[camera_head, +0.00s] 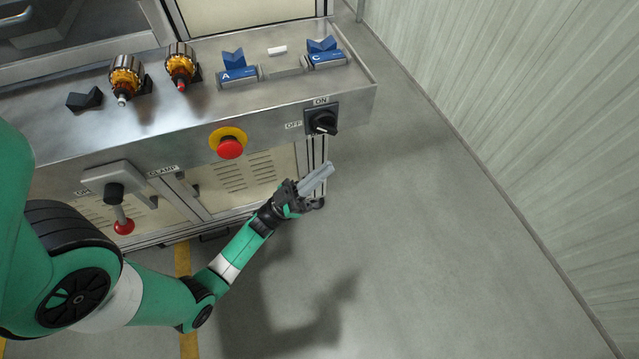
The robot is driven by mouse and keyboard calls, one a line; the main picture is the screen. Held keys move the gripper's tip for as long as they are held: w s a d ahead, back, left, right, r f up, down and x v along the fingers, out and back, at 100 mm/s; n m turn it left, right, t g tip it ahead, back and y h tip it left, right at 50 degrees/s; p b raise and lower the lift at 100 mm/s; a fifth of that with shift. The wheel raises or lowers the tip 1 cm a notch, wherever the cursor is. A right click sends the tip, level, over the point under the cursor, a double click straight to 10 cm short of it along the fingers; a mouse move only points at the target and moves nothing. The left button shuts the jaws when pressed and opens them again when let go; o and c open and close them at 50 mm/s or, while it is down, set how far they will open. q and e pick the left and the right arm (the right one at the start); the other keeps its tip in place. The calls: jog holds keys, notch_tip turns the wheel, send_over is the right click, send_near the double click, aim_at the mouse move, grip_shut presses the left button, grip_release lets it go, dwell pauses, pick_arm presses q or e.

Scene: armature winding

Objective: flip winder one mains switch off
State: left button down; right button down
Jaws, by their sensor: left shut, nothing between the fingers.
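The mains switch (323,122) is a black rotary knob on a dark plate at the right end of the machine's front panel. An "ON" label sits above it and an "OFF" label to its left. The knob's pointer looks tilted, and I cannot tell its exact setting. My left gripper (328,168) is shut and empty, just below the switch in the picture and apart from it. Its grey fingers point up and to the right. My right gripper is not in view.
A red emergency button (230,147) on a yellow ring is left of the switch. A red-tipped clamp lever (123,225) is further left. Two copper-wound armatures (126,77) and blue holders marked A (239,75) and C (326,58) stand on the steel top. The floor at right is clear.

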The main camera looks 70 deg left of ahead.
pick_arm(q)
jog(key=f, duration=0.3)
jog(key=f+b, duration=0.1)
jog(key=shift+w+f, duration=0.35)
jog(key=shift+f, duration=0.05)
